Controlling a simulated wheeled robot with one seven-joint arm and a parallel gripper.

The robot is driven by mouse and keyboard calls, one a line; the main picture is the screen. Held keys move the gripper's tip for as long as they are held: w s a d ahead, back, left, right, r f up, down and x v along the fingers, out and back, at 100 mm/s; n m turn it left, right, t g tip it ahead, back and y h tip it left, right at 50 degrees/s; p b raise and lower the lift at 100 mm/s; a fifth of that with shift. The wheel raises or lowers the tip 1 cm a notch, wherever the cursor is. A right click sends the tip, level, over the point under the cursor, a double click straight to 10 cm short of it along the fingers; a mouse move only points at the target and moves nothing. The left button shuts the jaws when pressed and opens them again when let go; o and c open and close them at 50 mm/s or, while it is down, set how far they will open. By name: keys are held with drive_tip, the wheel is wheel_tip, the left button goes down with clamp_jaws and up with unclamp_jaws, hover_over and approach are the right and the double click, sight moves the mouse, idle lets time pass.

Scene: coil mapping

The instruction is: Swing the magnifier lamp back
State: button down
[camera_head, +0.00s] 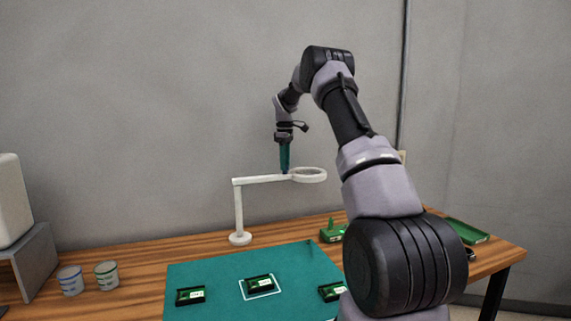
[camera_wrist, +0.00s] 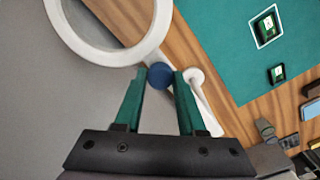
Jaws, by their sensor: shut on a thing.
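The white magnifier lamp (camera_head: 239,207) stands on the table behind the teal mat, its arm reaching right to a ring head (camera_head: 309,175). The ring also shows large at the top of the wrist view (camera_wrist: 110,57), with the round foot and post at its lower right. My gripper (camera_head: 286,171) points down at the lamp arm beside the ring. In the wrist view its teal fingers are shut on a blue knob (camera_wrist: 160,75) next to the ring. The knob is hidden by the fingers in the head view.
The teal mat (camera_head: 215,277) holds several small green boards, one inside a white outlined square (camera_head: 260,293). Two cups (camera_head: 70,281) stand at the left. A green fixture (camera_head: 331,233) and green tray (camera_head: 466,232) sit at the right, partly behind my arm. The wall is behind.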

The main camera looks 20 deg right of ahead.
drive_tip(key=shift+w+r, duration=0.1)
drive_tip(key=shift+w, duration=0.05)
drive_tip(key=c, duration=0.5)
unclamp_jaws()
drive_tip(key=shift+w, duration=0.1)
wheel_tip(320, 180, up, 11)
